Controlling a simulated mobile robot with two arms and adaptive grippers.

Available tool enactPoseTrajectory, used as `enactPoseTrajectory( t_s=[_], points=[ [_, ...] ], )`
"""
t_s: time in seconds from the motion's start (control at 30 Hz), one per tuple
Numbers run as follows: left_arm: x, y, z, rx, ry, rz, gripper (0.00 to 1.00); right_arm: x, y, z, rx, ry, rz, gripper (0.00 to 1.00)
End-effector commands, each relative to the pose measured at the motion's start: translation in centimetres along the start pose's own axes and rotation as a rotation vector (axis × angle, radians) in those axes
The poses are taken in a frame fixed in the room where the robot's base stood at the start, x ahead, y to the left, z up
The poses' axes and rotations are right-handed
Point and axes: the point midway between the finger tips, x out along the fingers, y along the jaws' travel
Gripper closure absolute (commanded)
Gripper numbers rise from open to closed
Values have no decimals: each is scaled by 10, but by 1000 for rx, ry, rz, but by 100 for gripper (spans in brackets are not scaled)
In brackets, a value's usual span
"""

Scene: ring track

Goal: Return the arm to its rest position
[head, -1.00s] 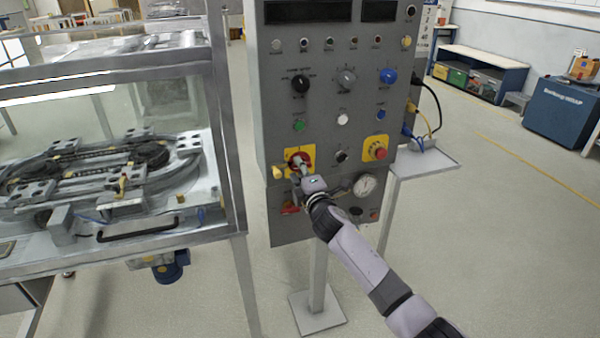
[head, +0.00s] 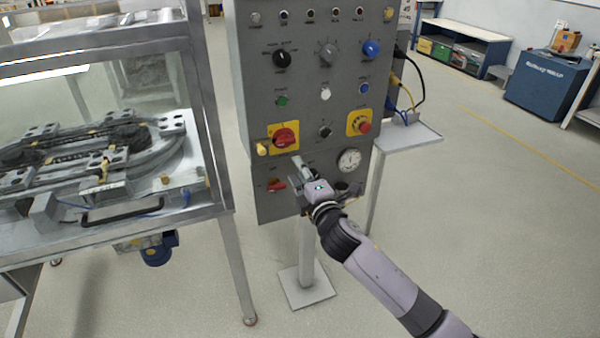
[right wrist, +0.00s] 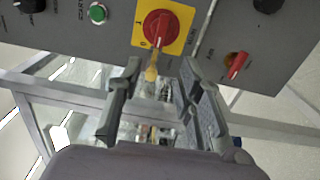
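My right arm (head: 385,275) comes in from the lower right of the head view. Its gripper (head: 298,168) is in front of the grey control panel (head: 305,130), just below the red rotary switch (head: 286,137) on its yellow plate. In the right wrist view the two fingers (right wrist: 155,100) are spread apart with nothing between them. The gripper appears apart from the switch. My left gripper is not in view.
A framed machine (head: 95,225) with an oval track stands at the left. A red emergency button (head: 363,127), a gauge (head: 349,160) and a small red lever (head: 277,185) are on the panel. A side shelf (head: 410,138) juts out right.

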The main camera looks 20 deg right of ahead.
Motion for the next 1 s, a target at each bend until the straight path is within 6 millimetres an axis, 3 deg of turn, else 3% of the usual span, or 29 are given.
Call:
enactPoseTrajectory(
  t_s=[0.43, 0.57, 0.67, 0.77, 0.87, 1.0],
  points=[
    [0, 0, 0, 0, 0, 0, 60, 0, -1, 0, 1, 0, -2, 67],
    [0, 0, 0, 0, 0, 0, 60, 0, -29, 3, 38, -8, -52, 67],
    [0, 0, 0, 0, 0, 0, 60, -5, -83, 10, 111, -28, -149, 67],
    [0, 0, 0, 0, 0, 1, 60, -19, -156, 17, 217, -63, -276, 67],
    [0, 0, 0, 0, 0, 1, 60, -44, -230, 23, 328, -110, -402, 67],
    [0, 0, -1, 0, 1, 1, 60, -95, -326, 28, 480, -196, -568, 67]
  ],
)
